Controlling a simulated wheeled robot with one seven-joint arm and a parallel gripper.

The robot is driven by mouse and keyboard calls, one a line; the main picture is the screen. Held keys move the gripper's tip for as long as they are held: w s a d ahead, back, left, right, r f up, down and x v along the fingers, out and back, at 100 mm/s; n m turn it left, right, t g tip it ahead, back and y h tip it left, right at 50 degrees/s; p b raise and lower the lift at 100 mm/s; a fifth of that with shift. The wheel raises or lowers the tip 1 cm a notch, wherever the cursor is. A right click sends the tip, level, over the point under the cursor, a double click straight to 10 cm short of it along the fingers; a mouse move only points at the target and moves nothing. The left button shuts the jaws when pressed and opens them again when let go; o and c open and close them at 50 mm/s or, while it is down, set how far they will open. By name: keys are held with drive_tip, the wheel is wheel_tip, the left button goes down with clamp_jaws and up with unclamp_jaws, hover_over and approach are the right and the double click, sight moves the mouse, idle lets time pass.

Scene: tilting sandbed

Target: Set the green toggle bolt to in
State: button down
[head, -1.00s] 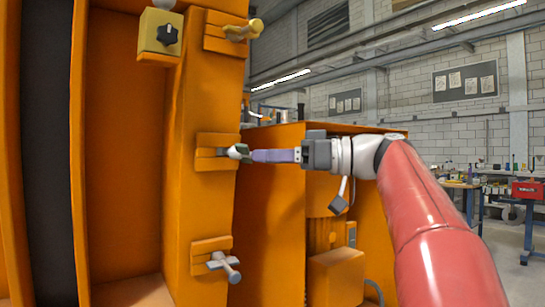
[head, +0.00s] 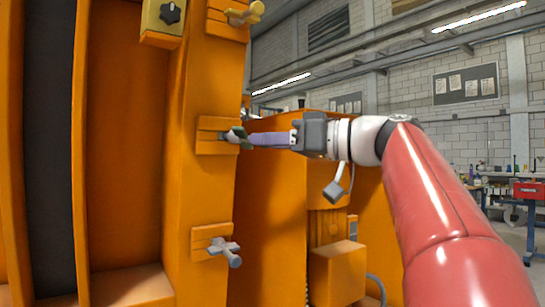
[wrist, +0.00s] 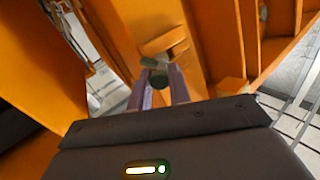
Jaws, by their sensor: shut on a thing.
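The green toggle bolt (head: 235,134) is the middle of three bolts on the orange upright, set in an orange bracket (head: 208,136). My gripper (head: 247,139) reaches it from the right, its purple fingers closed on the bolt's handle. In the wrist view the green handle (wrist: 158,74) shows at the fingertips of my gripper (wrist: 160,82), in front of its orange bracket (wrist: 179,45). The fingers partly hide the handle, and I cannot tell exactly how far the bolt is pushed in.
A yellow-handled bolt (head: 245,14) sits above and a grey-blue one (head: 226,251) below, on the same upright. A yellow box with a black knob (head: 168,14) is at the top left. An orange cabinet (head: 278,200) stands behind my gripper. Benches are far right.

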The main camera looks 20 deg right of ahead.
drive_tip(key=shift+s+a+f+m+t+h+b, duration=0.1)
drive_tip(key=shift+s+a+m+t+h+b, duration=0.6)
drive_tip(key=shift+m+t+h, duration=0.5)
drive_tip(key=shift+s+a+r+m+t+h+b, duration=0.1)
drive_tip(key=shift+s+a+m+t+h+b, duration=0.35)
drive_tip(key=shift+a+m+t+h, duration=0.7)
drive_tip(key=shift+s+a+f+m+t+h+b, duration=0.1)
drive_tip(key=shift+s+a+m+t+h+b, duration=0.5)
drive_tip(key=shift+m+h, duration=1)
drive_tip(key=shift+w, duration=0.1)
drive_tip(key=c, duration=1.3)
unclamp_jaws()
drive_tip(key=b, duration=0.1)
approach(245, 140)
drive_tip(key=s, duration=0.1)
drive_tip(key=s+a, duration=0.2)
drive_tip(key=shift+s+f, duration=0.2)
drive_tip(key=shift+s, duration=0.2)
drive_tip(key=shift+f, duration=0.1)
